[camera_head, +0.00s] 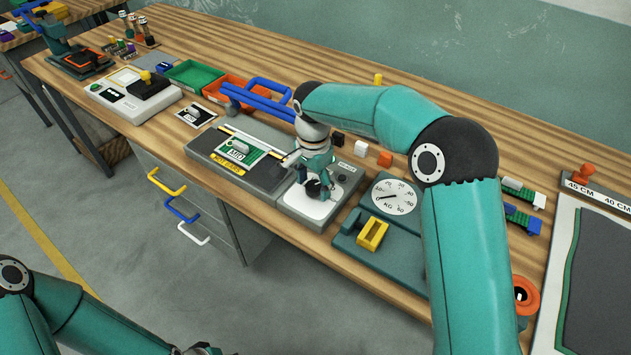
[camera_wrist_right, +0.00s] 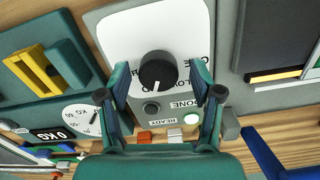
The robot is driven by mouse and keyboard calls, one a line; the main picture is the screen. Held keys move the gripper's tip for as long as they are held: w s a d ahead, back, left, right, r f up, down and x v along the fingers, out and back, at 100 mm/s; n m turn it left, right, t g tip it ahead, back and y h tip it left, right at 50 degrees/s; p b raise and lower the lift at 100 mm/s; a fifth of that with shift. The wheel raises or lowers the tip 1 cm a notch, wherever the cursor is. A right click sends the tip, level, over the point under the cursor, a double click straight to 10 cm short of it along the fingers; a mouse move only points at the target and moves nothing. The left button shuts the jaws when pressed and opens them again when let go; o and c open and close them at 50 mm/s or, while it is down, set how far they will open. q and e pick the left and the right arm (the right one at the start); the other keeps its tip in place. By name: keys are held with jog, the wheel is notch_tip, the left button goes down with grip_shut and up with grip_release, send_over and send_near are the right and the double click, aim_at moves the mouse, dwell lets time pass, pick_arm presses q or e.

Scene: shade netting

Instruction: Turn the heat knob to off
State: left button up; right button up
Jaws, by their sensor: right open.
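The heat knob (camera_wrist_right: 158,70) is a round black dial with a white pointer line, on a white panel (camera_wrist_right: 125,40) of a grey unit (camera_head: 345,190). In the right wrist view its pointer is toward the lower side of the dial; the words around it are partly hidden. My right gripper (camera_wrist_right: 160,80) is open, with one finger on each side of the knob; I cannot tell whether they touch it. In the head view the right gripper (camera_head: 316,178) is over the panel and hides part of the knob. My left gripper (camera_head: 203,349) barely shows at the bottom edge.
A blue handle (camera_head: 262,98) rises behind. A green lamp (camera_wrist_right: 191,121) shows near the knob.

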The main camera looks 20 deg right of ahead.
jog(key=c, duration=1.1)
jog(key=shift+d, duration=0.1)
jog(key=shift+c, duration=0.2)
